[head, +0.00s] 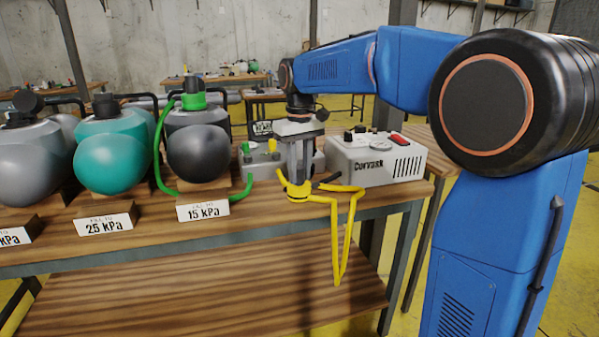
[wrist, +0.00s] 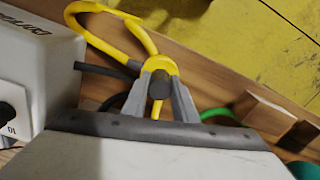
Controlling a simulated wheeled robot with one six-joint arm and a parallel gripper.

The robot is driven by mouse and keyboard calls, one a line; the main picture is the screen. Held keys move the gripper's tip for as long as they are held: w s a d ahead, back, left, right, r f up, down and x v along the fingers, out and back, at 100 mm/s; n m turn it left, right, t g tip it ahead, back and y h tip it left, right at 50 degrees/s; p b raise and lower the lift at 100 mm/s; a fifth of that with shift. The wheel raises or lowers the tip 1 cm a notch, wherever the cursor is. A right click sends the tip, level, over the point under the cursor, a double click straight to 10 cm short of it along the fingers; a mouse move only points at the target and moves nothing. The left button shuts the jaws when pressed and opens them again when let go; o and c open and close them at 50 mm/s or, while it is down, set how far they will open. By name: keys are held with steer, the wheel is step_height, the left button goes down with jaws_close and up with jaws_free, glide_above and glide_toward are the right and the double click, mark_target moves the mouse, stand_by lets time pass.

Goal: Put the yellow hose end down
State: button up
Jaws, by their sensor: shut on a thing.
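My gripper (head: 299,187) is shut on the yellow hose end (head: 298,194), above the front part of the workbench. In the wrist view the yellow hose end (wrist: 160,68) sits between the two grey fingers of my gripper (wrist: 160,85). The yellow hose (head: 337,240) loops down past the bench's front edge and back up. Whether the hose end touches the bench top cannot be told.
The wooden workbench (head: 130,238) carries a grey compressor box (head: 372,165) to the right of my gripper and a smaller grey box (head: 262,160) behind it.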

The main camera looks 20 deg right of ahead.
steer(key=shift+f, duration=0.2)
steer(key=o, duration=1.1)
step_height(320, 180, up, 12)
steer(key=shift+r, duration=0.15)
steer(key=s+d+f+m+t, duration=0.15)
steer(key=s+f, duration=0.25)
steer(key=s, duration=0.5)
steer(key=s+d+f+t, duration=0.1)
steer(key=s+d+f, duration=0.3)
steer(key=s, duration=0.5)
steer(key=s+d+f+m+t, duration=0.1)
steer(key=s+f+t, duration=0.1)
steer(key=s+f, duration=1.3)
steer(key=shift+d+f, duration=0.3)
steer(key=shift+f, duration=0.5)
steer(key=shift+o, duration=0.4)
steer(key=shift+s+m, duration=0.1)
steer(key=shift+m, duration=0.15)
